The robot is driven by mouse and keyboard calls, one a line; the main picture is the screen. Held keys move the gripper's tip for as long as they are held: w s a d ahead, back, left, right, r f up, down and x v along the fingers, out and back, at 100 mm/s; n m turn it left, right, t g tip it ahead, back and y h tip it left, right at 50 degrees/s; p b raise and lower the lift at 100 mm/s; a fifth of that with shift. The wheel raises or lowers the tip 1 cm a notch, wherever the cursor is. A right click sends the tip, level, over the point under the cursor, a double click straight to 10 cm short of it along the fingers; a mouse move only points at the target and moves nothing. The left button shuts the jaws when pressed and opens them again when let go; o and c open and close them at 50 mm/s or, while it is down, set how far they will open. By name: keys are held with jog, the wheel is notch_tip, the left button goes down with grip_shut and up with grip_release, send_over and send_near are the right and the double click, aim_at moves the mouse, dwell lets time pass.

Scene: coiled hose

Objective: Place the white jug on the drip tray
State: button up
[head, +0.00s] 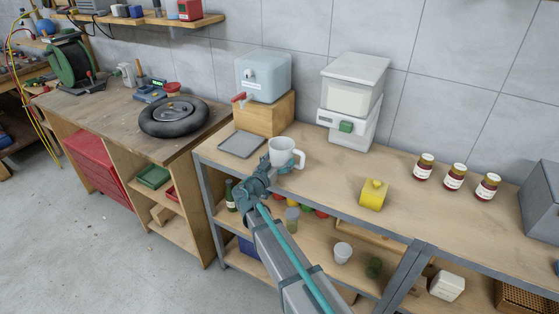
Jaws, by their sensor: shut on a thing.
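The white jug (283,152) stands out upright over the left part of the wooden bench, its handle toward the right. My gripper (279,166) reaches it from the front and is shut on it. My wrist and the jug hide the exact grip, and I cannot tell whether the jug's base touches the bench. The drip tray (242,144) is a flat grey tray on the bench, left of the jug and apart from it in the picture. It lies in front of the wooden block (277,117) under the pale blue dispenser (263,77), below its red tap (239,98).
A white machine with a green part (352,108) stands behind and right of the jug. A yellow block (373,194) and three jars (454,177) are further right. The bench between jug and yellow block is clear. A black coiled hose (173,117) lies on the left workbench.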

jog(key=shift+f+b, duration=0.25)
jog(key=shift+b, duration=0.3)
jog(key=o, duration=1)
jog(key=shift+c, duration=0.2)
jog(key=p, duration=0.4)
jog(key=shift+r, duration=0.4)
jog(key=shift+s+a+f+b, duration=0.2)
jog(key=shift+s+f+b, duration=0.1)
jog(key=shift+s+b, duration=0.25)
jog(key=shift+s+a+f+b, duration=0.15)
jog(key=shift+s+f+b, duration=0.15)
jog(key=shift+s+b, duration=0.25)
jog(key=b+v, duration=0.3)
jog(key=v, duration=0.4)
jog(key=shift+a+r, duration=0.25)
jog(key=shift+a, duration=0.05)
jog(key=shift+s+a+b, duration=0.15)
jog(key=shift+s+b, duration=0.15)
jog(key=shift+s, duration=0.05)
jog(key=shift+c, duration=0.2)
jog(key=shift+s+a+r, duration=0.1)
jog(key=shift+s, duration=0.05)
jog(key=shift+c, duration=1.2)
jog(key=shift+s, duration=0.1)
jog(key=c, duration=1)
